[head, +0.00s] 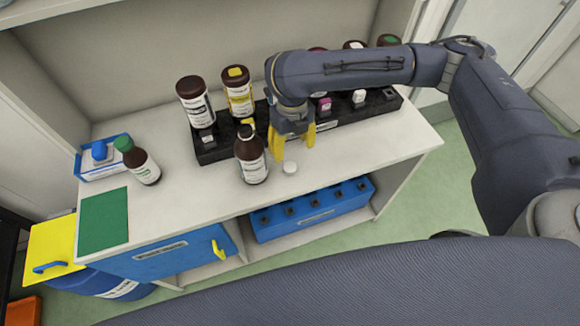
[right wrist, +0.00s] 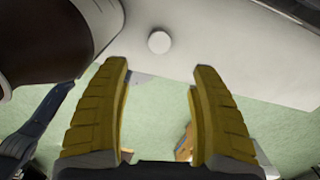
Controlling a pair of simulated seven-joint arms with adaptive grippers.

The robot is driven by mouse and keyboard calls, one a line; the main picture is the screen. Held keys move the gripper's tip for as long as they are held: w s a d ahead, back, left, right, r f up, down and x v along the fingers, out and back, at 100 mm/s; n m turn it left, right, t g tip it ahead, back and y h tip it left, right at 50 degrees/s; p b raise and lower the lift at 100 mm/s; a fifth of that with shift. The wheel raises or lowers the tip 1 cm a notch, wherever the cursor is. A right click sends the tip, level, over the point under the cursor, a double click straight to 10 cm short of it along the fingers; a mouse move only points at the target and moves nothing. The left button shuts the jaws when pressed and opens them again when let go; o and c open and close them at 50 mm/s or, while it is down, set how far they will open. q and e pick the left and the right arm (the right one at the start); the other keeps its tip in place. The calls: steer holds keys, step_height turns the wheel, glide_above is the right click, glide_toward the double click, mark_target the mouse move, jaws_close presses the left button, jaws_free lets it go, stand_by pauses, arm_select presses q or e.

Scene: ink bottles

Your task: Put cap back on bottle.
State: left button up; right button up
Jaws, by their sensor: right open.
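A brown bottle (head: 251,160) with a white label and a dark top stands near the front edge of the white counter. A small round white cap (head: 290,167) lies on the counter just right of it. My right gripper (head: 292,142) has yellow fingers and is above the counter, behind the cap and right of the bottle. In the right wrist view the fingers (right wrist: 160,85) are apart with nothing between them. The cap (right wrist: 159,42) shows beyond the fingertips, and the brown bottle (right wrist: 50,40) fills the upper left. My left gripper is not in view.
A black rack (head: 215,152) with several bottles and small pieces runs along the back. A green-capped bottle (head: 146,170), a blue-and-white tray (head: 112,172) and a green mat (head: 103,219) are at the left. A blue rack (head: 310,213) sits on the lower shelf.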

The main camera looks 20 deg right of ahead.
glide_above(291, 167)
steer(key=shift+s+f, duration=0.15)
steer(key=shift+f, duration=1.3)
steer(key=shift+s+f, duration=0.1)
steer(key=shift+f, duration=1.35)
steer(key=shift+w+f, duration=0.15)
steer(key=shift+f, duration=1.15)
steer(key=shift+w+f, duration=0.1)
steer(key=shift+f, duration=1.2)
steer(key=shift+c, duration=0.4)
steer(key=c, duration=0.9)
